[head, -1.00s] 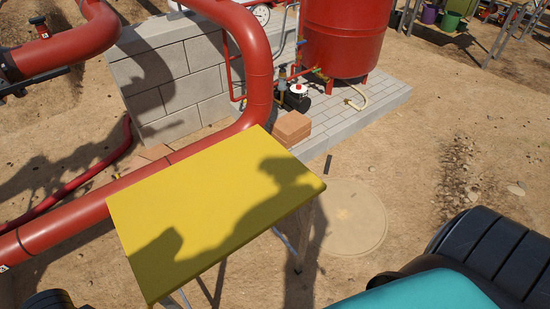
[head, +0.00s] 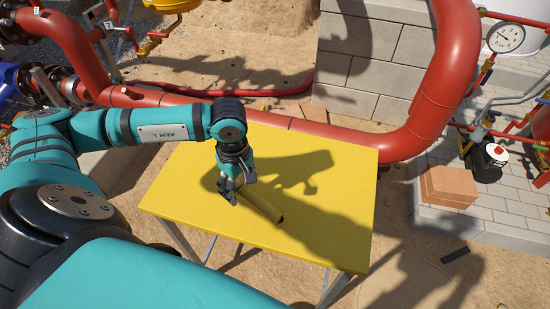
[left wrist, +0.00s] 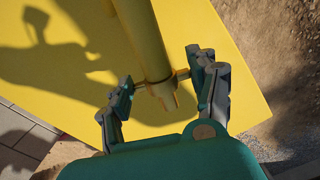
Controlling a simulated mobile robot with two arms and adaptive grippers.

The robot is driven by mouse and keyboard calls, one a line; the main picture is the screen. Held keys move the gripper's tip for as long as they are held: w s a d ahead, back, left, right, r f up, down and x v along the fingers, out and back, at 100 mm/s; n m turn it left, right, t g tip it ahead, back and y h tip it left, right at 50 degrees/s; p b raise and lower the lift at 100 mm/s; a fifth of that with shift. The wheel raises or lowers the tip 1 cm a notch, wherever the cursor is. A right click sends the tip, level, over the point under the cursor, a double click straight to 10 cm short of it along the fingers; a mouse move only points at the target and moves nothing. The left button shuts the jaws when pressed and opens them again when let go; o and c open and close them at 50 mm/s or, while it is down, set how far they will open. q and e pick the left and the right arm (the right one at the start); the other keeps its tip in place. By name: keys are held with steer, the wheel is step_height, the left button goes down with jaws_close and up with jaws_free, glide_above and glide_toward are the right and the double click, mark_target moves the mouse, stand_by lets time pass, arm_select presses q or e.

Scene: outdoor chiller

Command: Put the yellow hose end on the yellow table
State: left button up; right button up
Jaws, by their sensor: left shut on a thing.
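My left gripper (head: 229,194) is over the left half of the tabletop, pointing down. It is shut on the yellow hose end (head: 260,203), a yellow tube slanting down to the right to a dark tip. In the left wrist view the tube (left wrist: 146,38) runs up from between the fingers (left wrist: 160,80), over the yellow top. I cannot tell whether the tube touches the table. My right gripper is not in view.
A thick red pipe (head: 300,129) runs close behind the table and bends up at the right. Orange-brown bricks (head: 449,186) and a pump (head: 488,162) stand on paving at the right.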

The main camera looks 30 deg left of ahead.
arm_select(q)
steer(key=w+d+p, duration=0.1)
steer(key=d, duration=0.1)
steer(key=w+d+p, duration=0.1)
steer(key=w, duration=0.1)
steer(key=shift+d+r, duration=0.1)
steer(key=shift+d, duration=0.25)
steer(key=p, duration=0.3)
glide_above(300, 197)
steer(key=a, duration=0.1)
steer(key=shift+s+f, duration=0.35)
steer(key=shift+f, duration=0.25)
steer(key=shift+w+d, duration=0.4)
steer(key=shift+d, duration=0.1)
step_height(300, 197, down, 3)
steer(key=shift+f+p, duration=0.2)
steer(key=shift+p, duration=0.6)
steer(key=shift+f, duration=0.2)
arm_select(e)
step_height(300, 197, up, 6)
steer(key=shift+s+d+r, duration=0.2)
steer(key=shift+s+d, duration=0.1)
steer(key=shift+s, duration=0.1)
arm_select(q)
steer(key=shift+f, duration=0.1)
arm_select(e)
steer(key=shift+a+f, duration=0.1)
arm_select(q)
steer(key=o, duration=1.4)
